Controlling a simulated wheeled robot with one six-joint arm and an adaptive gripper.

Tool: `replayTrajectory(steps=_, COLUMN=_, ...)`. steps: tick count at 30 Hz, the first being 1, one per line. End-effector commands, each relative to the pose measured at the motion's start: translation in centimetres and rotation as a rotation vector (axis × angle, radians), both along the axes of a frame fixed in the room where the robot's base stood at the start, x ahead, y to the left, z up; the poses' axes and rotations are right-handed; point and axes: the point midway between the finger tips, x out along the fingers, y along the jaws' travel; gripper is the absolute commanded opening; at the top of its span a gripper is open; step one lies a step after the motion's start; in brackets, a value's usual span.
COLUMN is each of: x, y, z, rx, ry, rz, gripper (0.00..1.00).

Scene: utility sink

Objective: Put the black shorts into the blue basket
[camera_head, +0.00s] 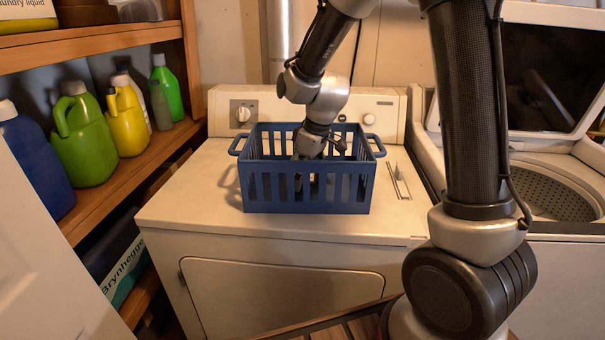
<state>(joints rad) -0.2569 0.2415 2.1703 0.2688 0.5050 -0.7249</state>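The blue basket (308,192) stands upright on top of a white dryer, with slatted walls and a handle at each side. My gripper reaches down into the basket from above, and its wrist (312,138) is at rim height. The fingers are inside, behind the front slats, so I cannot tell whether they are open or shut. I cannot make out the black shorts; something dark shows faintly between the slats, but I cannot tell if it is cloth or my gripper.
The dryer top (190,205) is bare around the basket. A wooden shelf (130,165) with several detergent bottles stands at the left. An open washer (560,190) stands at the right, its lid raised. My arm fills the right foreground.

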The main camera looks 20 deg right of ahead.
Motion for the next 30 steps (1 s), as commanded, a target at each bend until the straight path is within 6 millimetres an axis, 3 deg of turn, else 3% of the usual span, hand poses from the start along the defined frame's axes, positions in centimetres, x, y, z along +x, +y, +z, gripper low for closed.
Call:
replayTrajectory(steps=4, x=0.0, y=0.0, z=-0.2, rx=0.000, ry=0.000, rz=0.000, gripper=0.60)
replayTrajectory(steps=5, x=0.0, y=0.0, z=-0.1, rx=0.000, ry=0.000, rz=0.000, gripper=0.92)
replayTrajectory(steps=6, x=0.0, y=0.0, z=-0.1, rx=0.000, ry=0.000, rz=0.000, gripper=0.99)
replayTrajectory(steps=20, x=-0.1, y=-0.1, z=0.5, rx=0.001, ry=-0.001, rz=0.000, gripper=1.00)
replayTrajectory(steps=23, x=-0.3, y=-0.3, z=1.9, rx=0.000, ry=-0.004, rz=0.000, gripper=1.00)
replayTrajectory(steps=30, x=-1.3, y=-1.3, z=7.2, rx=0.000, ry=-0.005, rz=0.000, gripper=1.00)
